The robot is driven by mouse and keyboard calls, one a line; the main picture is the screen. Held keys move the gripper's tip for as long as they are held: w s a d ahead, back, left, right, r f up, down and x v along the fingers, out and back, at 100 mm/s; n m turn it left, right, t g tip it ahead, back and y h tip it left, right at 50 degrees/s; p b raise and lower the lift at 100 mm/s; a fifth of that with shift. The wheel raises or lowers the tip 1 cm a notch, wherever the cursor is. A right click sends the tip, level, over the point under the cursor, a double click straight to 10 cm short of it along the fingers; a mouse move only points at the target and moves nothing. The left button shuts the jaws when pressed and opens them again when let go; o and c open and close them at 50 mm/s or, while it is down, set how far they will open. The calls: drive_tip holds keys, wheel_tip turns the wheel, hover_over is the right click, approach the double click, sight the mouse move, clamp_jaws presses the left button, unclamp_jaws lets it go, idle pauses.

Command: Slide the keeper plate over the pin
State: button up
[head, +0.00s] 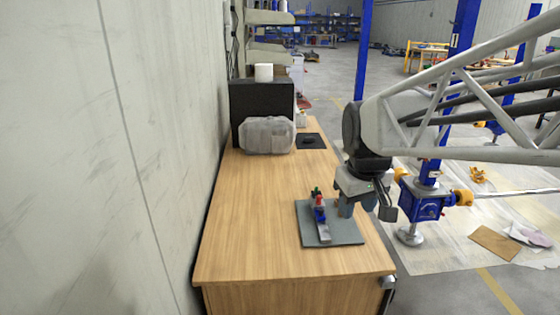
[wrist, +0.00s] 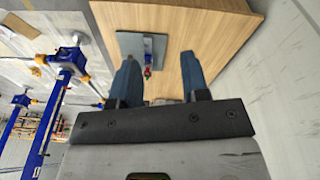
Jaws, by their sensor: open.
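A small fixture stands on a grey-green base plate (head: 345,236) on the table. It has a blue block (head: 319,215), a red part (head: 319,201) on top, a green part behind and a light grey strip (head: 324,236) at the front. In the wrist view the blue block (wrist: 148,58) and red part (wrist: 147,73) show small. I cannot tell which part is the keeper plate or the pin. My gripper (head: 357,209) is to the right of the fixture, above the base plate's right side. In the wrist view its blue fingers (wrist: 159,58) are wide apart with nothing held.
A clear plastic bin (head: 268,136), a black box (head: 262,100) and a dark mat (head: 310,141) are at the table's far end. A wall runs along the table's left. The wooden tabletop (head: 250,220) left of the base plate is clear. A blue screw jack (head: 424,204) stands right of the table.

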drive_tip(key=w+n, duration=0.3)
drive_tip(key=w, duration=1.2)
drive_tip(key=n+g, duration=0.2)
drive_tip(key=n, duration=0.7)
hover_over(317, 187)
wheel_tip(317, 187, down, 24)
drive_tip(key=shift+s+a+r, duration=0.1)
drive_tip(key=shift+s, duration=0.05)
drive_tip(key=shift+w+f, duration=0.25)
drive_tip(key=shift+f, duration=0.1)
drive_tip(key=shift+f, duration=0.1)
drive_tip(key=shift+f, duration=3.8)
clamp_jaws()
